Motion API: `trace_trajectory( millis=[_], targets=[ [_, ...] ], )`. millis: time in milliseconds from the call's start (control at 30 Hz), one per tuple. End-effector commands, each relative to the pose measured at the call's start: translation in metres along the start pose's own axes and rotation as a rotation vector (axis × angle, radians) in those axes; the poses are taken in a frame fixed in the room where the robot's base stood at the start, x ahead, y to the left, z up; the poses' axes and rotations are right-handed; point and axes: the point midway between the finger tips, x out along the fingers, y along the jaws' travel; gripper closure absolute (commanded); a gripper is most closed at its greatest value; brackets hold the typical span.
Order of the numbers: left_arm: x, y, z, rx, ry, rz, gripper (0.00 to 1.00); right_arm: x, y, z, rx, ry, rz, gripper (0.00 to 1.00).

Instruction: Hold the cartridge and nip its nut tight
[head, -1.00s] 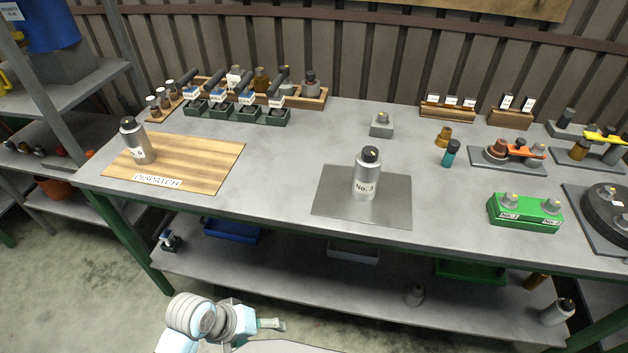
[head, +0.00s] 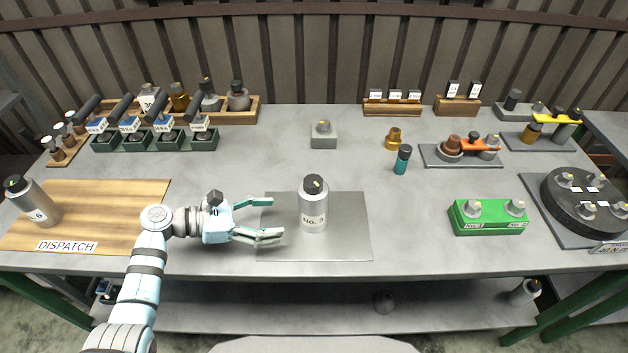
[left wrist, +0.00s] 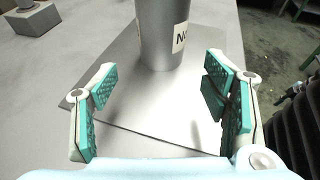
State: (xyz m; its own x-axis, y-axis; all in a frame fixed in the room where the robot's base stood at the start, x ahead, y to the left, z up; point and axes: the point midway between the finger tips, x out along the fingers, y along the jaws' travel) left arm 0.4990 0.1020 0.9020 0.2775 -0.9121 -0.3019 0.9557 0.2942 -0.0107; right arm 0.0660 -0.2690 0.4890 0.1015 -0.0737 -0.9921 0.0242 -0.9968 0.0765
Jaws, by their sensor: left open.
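A grey cylinder with a black top and a "No. 3" label, the cartridge (head: 313,207), stands upright on a grey metal plate (head: 350,245). Its black top has a small yellow mark; I cannot tell a separate nut. My left gripper (head: 268,219) is open and empty just left of the cartridge, its fingers pointing at it. In the left wrist view the cartridge (left wrist: 162,35) stands beyond and between the open fingertips (left wrist: 160,85), apart from them. My right gripper is not in view.
A wooden DISPATCH board (head: 110,205) at the left bears another cylinder (head: 33,203). A small grey block (head: 323,136) stands behind the plate. A teal bottle (head: 402,160), a green block (head: 488,217) and a black round fixture (head: 585,203) stand at the right.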

Motion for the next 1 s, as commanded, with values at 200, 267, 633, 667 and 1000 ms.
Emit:
trace_trajectory(
  millis=[200,267,633,667,1000],
  targets=[
    [0.013,-0.003,0.000,-0.001,-0.008,-0.001,0.31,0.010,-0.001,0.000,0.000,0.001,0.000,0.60],
    [0.022,-0.003,-0.001,0.001,-0.008,-0.001,0.31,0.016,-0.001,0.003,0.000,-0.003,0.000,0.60],
    [0.089,0.000,0.000,-0.005,-0.004,0.000,0.31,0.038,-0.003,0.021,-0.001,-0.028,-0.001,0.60],
    [0.092,0.000,0.001,-0.005,-0.004,-0.001,0.31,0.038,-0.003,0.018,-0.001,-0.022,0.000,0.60],
    [0.100,0.001,0.001,-0.003,-0.002,0.001,0.31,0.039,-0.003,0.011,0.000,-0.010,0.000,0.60]
  ],
)
